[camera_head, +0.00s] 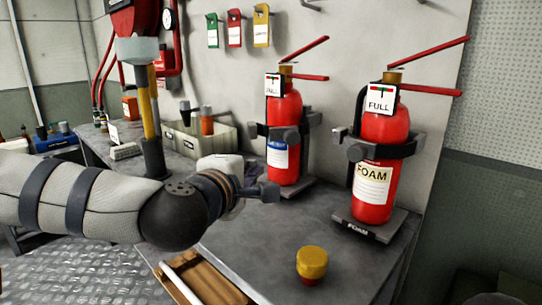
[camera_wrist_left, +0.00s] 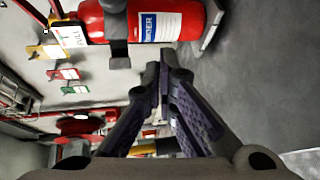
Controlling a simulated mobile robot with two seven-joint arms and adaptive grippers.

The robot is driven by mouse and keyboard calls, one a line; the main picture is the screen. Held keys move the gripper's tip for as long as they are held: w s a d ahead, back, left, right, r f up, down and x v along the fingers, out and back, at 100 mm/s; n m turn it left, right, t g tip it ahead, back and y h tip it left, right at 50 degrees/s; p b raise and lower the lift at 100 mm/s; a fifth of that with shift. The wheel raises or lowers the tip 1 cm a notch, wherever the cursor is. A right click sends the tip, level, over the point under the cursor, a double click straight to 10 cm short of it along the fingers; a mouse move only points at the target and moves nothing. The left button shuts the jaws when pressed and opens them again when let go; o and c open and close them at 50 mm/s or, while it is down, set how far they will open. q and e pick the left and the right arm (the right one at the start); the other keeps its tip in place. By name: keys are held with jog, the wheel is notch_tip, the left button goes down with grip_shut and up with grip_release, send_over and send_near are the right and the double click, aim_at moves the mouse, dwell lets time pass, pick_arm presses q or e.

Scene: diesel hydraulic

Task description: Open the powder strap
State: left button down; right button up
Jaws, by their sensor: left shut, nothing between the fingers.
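The powder extinguisher (camera_head: 284,108) is the left red cylinder, with a blue and white label, upright against the wall panel. Its dark powder strap (camera_head: 288,135) runs across its front above the label. In the left wrist view the strap (camera_wrist_left: 117,28) crosses the sideways-looking red cylinder (camera_wrist_left: 170,22). My left gripper (camera_head: 268,191) is low in front of the cylinder's base, below the strap. Its fingertips (camera_wrist_left: 162,78) are together and empty, apart from the strap in the wrist view. My right gripper is not in view.
A foam extinguisher (camera_head: 378,170) with its own dark strap stands to the right. A yellow-topped red knob (camera_head: 311,262) sits on the grey bench (camera_head: 262,235). A grey bin (camera_head: 190,143) is behind my left arm. Green, red and yellow tags (camera_head: 233,28) hang on the wall.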

aim_at(287, 130)
pick_arm(q)
jog(key=w+d+r+n+t+h, duration=0.1)
jog(key=w+d+r+n, duration=0.1)
jog(key=w, duration=0.4)
jog(key=shift+w+d+r+n, duration=0.3)
jog(key=shift+d+r, duration=0.25)
jog(key=shift+d, duration=0.1)
jog(key=shift+s, duration=0.1)
